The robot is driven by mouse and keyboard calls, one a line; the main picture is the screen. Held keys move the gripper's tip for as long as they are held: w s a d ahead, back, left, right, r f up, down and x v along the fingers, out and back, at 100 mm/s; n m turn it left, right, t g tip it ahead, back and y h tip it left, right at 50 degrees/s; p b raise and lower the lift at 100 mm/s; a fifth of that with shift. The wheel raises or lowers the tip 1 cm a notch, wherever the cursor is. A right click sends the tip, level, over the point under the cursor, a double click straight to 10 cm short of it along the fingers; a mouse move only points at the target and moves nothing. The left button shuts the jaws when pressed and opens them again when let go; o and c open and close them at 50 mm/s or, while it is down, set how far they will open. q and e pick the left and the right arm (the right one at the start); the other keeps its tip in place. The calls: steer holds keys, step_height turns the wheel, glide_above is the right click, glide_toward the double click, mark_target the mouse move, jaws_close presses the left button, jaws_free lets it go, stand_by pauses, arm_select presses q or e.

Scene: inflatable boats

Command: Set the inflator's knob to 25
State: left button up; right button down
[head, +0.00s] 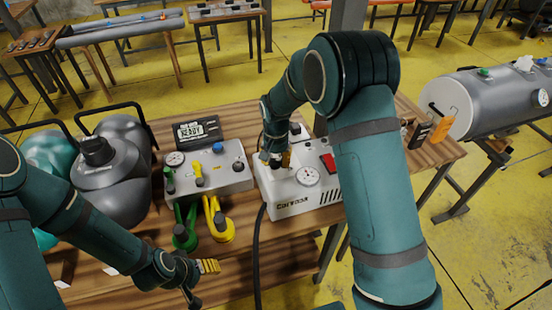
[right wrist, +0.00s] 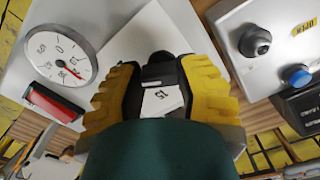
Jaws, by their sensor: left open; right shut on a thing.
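The inflator (head: 290,207) is a white box on the wooden table in the head view, with a round gauge (head: 307,176) and a red switch (head: 328,162) on top. My right gripper (right wrist: 160,78) is shut on the inflator's black knob (right wrist: 158,60), with one yellow finger on each side. The knob's setting is hidden. The gauge also shows in the right wrist view (right wrist: 62,58) with a red needle. My left gripper (head: 203,277) is open and empty near the table's front edge.
A grey control box (head: 215,178) with a gauge and knobs stands left of the inflator, with green (head: 184,236) and yellow (head: 222,230) pieces before it. A black hose (head: 257,260) hangs in front.

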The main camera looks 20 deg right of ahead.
mark_target(276, 160)
steer(key=shift+s+f, duration=0.1)
steer(key=shift+s, duration=0.05)
stand_by(0.3)
steer(key=c, duration=0.6)
jaws_free()
steer(key=shift+r, duration=0.4)
step_height(276, 160, up, 11)
steer(key=shift+r, duration=0.15)
